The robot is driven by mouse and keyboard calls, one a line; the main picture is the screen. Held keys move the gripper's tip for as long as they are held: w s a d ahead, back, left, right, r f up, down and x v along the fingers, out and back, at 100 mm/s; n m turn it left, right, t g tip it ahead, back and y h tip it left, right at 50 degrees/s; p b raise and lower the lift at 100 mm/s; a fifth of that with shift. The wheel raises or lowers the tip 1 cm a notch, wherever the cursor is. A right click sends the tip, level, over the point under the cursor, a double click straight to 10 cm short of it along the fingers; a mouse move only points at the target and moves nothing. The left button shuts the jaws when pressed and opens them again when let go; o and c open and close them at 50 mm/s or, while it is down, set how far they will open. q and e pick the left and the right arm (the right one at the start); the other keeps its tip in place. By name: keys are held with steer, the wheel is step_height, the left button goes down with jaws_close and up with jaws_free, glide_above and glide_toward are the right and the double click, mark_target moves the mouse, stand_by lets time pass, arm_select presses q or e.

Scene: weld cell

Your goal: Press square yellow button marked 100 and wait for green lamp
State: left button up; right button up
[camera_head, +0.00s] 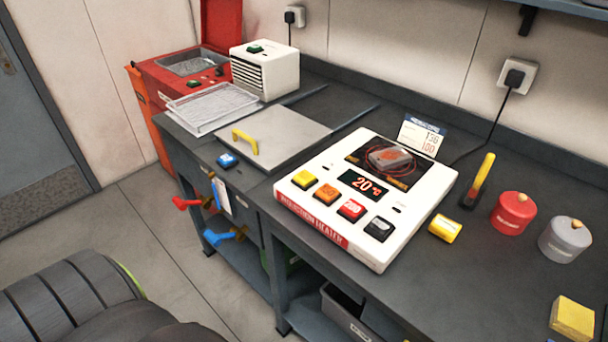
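A white induction heater (366,197) stands on the dark workbench, with a row of square buttons along its front. The yellow button (305,180) is the leftmost; its marking is too small to read. An orange button (327,194), a red button (351,210) and a dark button (379,229) follow to its right. The display (363,185) reads 20 °C. A grey metal part (389,158) lies on the heater's black plate. I see no lit green lamp on the heater. Neither of my grippers is in view.
A card (421,136) stands behind the heater. A lid with a yellow handle (290,140), a blue button (227,160) and a white vented box (265,70) are left.

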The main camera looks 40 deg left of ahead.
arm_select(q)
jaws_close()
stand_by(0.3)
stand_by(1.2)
